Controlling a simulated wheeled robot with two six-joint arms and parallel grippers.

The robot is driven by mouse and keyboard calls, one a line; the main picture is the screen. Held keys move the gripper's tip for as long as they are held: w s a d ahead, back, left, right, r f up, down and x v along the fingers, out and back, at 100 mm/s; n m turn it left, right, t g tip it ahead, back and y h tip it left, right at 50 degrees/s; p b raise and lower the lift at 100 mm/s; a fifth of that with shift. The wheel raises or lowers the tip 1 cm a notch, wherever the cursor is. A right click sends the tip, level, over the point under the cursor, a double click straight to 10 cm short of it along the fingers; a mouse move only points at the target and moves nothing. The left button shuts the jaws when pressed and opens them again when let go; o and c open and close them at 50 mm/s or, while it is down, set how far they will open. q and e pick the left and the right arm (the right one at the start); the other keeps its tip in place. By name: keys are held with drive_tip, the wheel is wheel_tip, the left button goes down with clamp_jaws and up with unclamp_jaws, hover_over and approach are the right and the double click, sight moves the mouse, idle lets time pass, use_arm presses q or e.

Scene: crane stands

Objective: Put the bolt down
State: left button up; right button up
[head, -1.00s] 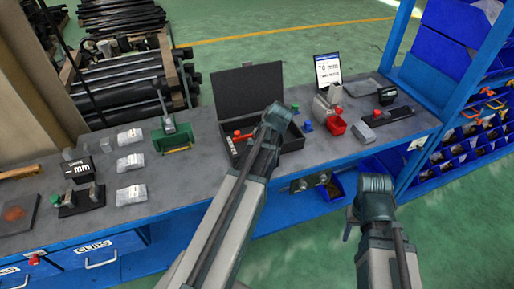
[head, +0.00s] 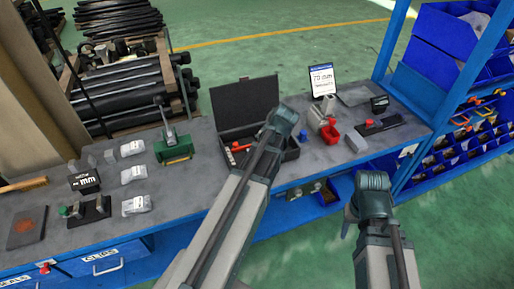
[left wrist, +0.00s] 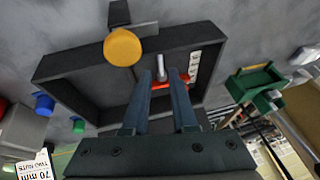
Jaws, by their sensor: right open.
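The bolt appears as a silver shaft (left wrist: 160,69) in the left wrist view, standing between the fingertips of my left gripper (left wrist: 160,75). A visible gap separates the two fingers, and I see no clear grip on the shaft. A red-orange part (left wrist: 184,84) lies at its lower end, over the open black case (left wrist: 82,62). My right gripper (head: 349,222) is open and empty, low in front of the bench.
A blue post and shelving (head: 485,130) stand at the right. A yellow round cap (left wrist: 122,47) is near the case.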

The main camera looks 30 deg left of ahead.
use_arm(q)
drive_tip(key=p+v, duration=0.3)
drive_tip(key=v, duration=0.2)
use_arm(e)
wheel_tip(320, 180, up, 5)
drive_tip(key=shift+f, duration=0.2)
use_arm(q)
drive_tip(key=s+d+m+h, duration=0.1)
drive_tip(key=s+d+m, duration=0.3)
drive_tip(key=d, duration=0.4)
drive_tip(key=s+d+f+m+g+h, duration=0.1)
drive_tip(key=s+d+m, duration=0.4)
drive_tip(key=d, duration=0.3)
drive_tip(key=s+d+f+m+h, duration=0.1)
drive_tip(key=s+d+m, duration=0.3)
drive_tip(key=d, duration=0.3)
drive_tip(key=shift+s+d, duration=0.4)
drive_tip(key=shift+s, duration=0.15)
